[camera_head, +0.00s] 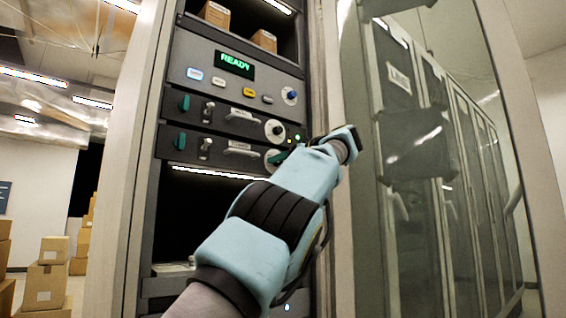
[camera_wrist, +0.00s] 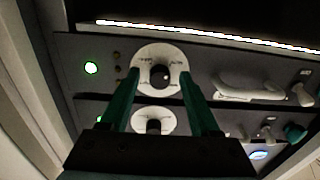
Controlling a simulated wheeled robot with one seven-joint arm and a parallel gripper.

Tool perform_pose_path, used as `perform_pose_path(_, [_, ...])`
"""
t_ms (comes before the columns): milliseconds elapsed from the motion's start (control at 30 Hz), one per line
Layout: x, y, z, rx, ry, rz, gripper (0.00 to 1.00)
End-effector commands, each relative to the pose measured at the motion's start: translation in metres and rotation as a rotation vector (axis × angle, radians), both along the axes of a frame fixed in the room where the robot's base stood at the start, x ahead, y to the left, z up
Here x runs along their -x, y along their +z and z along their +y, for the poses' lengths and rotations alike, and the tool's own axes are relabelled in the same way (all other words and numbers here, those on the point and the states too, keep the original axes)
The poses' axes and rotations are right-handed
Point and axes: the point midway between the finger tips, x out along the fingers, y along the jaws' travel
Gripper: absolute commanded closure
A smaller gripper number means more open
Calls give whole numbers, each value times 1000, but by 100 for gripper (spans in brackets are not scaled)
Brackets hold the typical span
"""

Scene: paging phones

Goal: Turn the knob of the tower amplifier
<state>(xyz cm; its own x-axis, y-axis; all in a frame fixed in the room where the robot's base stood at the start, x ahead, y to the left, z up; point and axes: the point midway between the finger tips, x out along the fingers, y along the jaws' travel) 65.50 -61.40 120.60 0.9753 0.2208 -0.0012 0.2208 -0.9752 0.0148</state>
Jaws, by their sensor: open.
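Two dark amplifier panels sit one above the other in the rack, each with a black knob on a white dial. The upper panel's knob (camera_head: 275,130) is clear in the head view. The wrist view looks upside down: the knob by the light strip (camera_wrist: 159,76) is the lower one, and the upper knob (camera_wrist: 154,126) shows nearer my palm. My gripper (camera_wrist: 160,78) is open, its green fingers on either side of the lower knob; contact cannot be told. Which panel is the tower amplifier is not readable.
Each panel also has a pale handle (camera_head: 240,149), a toggle switch (camera_head: 206,148) and a green knob. A panel reading READY (camera_head: 235,64) is above. A glass door (camera_head: 405,180) stands open close to the right of my arm. Boxes (camera_head: 46,285) stand at left.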

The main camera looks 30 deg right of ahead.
Motion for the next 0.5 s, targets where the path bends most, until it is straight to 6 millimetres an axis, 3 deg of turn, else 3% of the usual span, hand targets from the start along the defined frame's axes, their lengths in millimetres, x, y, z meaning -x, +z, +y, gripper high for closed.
perform_pose_path(167, [10, 0, -3, 0, -3, -1, 37])
perform_pose_path(500, [72, -1, -17, 0, -4, -1, 37])
